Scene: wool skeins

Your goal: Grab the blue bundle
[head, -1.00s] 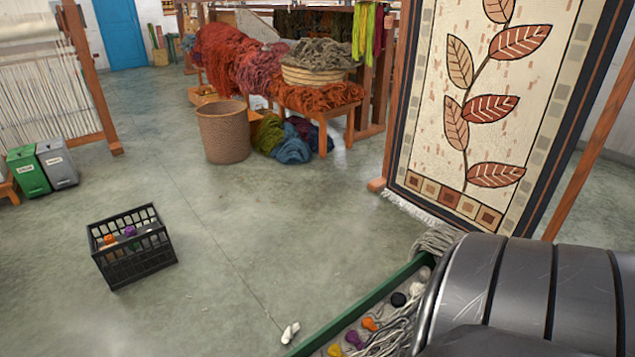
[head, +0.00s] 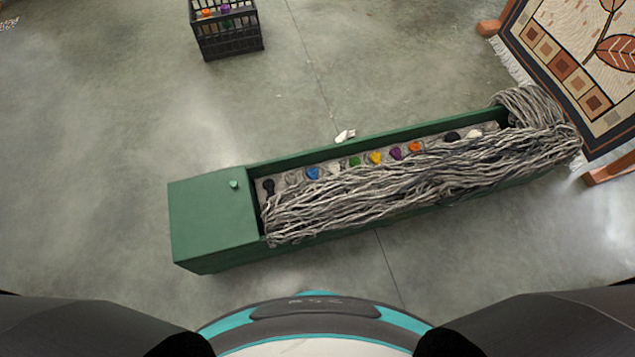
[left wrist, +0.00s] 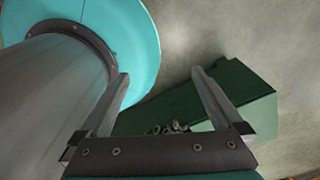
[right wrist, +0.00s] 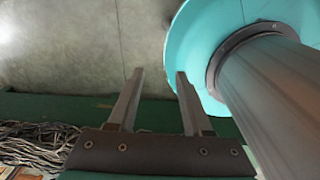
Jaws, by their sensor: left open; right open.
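A small blue bundle (head: 312,173) lies in the long green trough (head: 210,222), near its left end, in a row of small coloured bundles. Grey strands lie just in front of it. My left gripper (left wrist: 160,80) is open and empty; the green box shows beyond its fingers in the left wrist view. My right gripper (right wrist: 158,75) is open and empty, with the trough's green side and grey yarn behind it in the right wrist view. Neither gripper shows in the head view. I cannot make out the blue bundle in either wrist view.
Grey yarn (head: 390,185) fills most of the trough and spills over its right end. Green, yellow, purple and orange bundles (head: 415,147) sit right of the blue one. A black crate (head: 228,38) stands behind. A patterned rug (head: 565,60) hangs at right. Floor around is mostly clear.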

